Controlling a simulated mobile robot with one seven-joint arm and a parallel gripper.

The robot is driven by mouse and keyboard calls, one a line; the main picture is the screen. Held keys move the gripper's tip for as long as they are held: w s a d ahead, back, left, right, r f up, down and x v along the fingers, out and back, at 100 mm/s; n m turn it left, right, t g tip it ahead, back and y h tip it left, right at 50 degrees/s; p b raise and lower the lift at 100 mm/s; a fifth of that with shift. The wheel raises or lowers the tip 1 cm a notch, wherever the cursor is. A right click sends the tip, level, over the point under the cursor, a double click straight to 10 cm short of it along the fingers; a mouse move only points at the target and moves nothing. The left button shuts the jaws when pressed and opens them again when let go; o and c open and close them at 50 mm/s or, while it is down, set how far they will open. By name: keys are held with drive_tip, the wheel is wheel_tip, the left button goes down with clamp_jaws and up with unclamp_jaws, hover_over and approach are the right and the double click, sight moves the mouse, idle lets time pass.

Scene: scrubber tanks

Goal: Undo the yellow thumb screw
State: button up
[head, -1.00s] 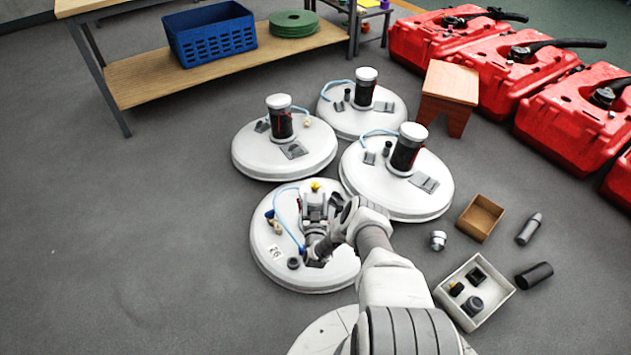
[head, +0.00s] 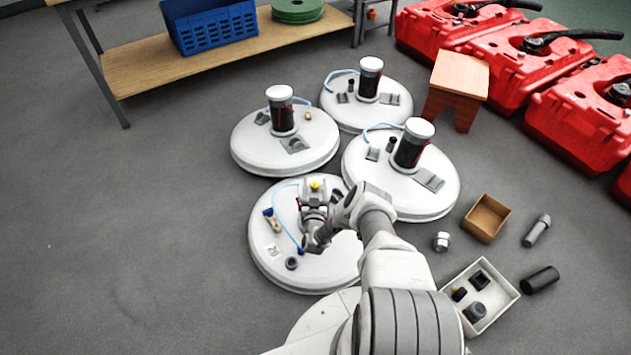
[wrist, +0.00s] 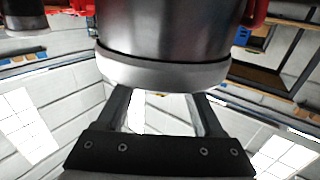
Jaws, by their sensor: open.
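In the wrist view my gripper's two fingers (wrist: 160,97) stand apart. A metallic cylinder with a white cap (wrist: 165,72) fills the upper middle beyond them, upside down.
Three lids with dark canisters stand behind; the closest canister (head: 412,145) is right of my arm. A blue hose (head: 290,228) curves over the near lid. A brown box (head: 486,218), white tray (head: 512,290) and loose parts lie right. The floor at left is clear.

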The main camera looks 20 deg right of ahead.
drive_tip(key=shift+w, duration=0.1)
idle(0.3)
clamp_jaws()
drive_tip(key=shift+n+y, duration=0.3)
drive_tip(key=n+t+y, duration=0.1)
drive_tip(key=n+y, duration=0.2)
drive_tip(key=y, duration=0.2)
drive_tip(key=shift+d, duration=0.1)
drive_tip(key=shift+n+g+y, duration=0.15)
drive_tip(key=shift+n+y, duration=1)
drive_tip(key=shift+y, duration=0.6)
drive_tip(key=shift+n+g+y, duration=0.15)
drive_tip(key=shift+n+y, duration=1)
drive_tip(key=shift+y, duration=0.6)
